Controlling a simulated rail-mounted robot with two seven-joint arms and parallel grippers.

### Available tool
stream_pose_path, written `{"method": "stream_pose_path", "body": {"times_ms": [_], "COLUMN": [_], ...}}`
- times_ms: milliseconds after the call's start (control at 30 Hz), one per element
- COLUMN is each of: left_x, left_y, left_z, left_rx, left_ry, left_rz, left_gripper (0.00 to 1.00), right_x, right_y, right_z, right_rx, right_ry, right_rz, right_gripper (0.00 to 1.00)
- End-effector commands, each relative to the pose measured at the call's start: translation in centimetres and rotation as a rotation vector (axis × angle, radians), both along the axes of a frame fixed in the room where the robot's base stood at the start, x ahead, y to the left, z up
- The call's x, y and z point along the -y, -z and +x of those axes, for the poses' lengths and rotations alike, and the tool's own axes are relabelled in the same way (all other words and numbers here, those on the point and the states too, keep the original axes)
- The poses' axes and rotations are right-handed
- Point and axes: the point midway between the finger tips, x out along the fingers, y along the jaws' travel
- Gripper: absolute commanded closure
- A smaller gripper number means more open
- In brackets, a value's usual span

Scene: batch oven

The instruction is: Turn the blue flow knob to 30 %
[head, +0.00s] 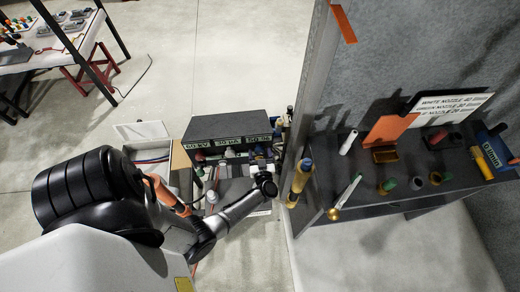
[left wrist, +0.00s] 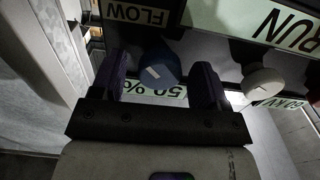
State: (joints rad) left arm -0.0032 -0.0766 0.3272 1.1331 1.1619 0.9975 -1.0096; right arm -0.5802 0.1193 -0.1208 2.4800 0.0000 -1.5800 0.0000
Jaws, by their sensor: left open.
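The blue flow knob (left wrist: 160,68), with a white pointer mark, is on the dark panel under the FLOW label (left wrist: 139,12). My left gripper (left wrist: 163,74) is open, with one finger on each side of the knob and a small gap visible on both sides. The knob is hard to make out there. My right gripper is not in view.
A white knob (left wrist: 262,82) is beside the blue one, under a RUN label (left wrist: 292,25). A white bin (head: 143,131) stands left.

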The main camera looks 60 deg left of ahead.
Motion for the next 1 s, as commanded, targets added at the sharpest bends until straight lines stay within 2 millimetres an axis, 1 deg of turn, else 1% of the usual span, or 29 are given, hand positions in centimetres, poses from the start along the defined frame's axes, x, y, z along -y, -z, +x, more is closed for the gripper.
{"method": "stream_pose_path", "body": {"times_ms": [400,900,1000], "left_x": [-0.23,-0.22,-0.22], "left_y": [-0.03,-0.01,-0.01], "left_z": [0.04,0.03,0.03], "left_rx": [0.000,0.001,0.003], "left_ry": [-0.001,-0.001,-0.001], "left_rz": [0.000,0.000,-0.001], "left_gripper": [0.32,0.80,0.80], "right_x": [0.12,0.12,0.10], "right_y": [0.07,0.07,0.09], "right_z": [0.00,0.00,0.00], "right_rx": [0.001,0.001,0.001], "right_ry": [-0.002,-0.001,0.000], "right_rz": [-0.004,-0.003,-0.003], "right_gripper": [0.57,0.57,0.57]}}
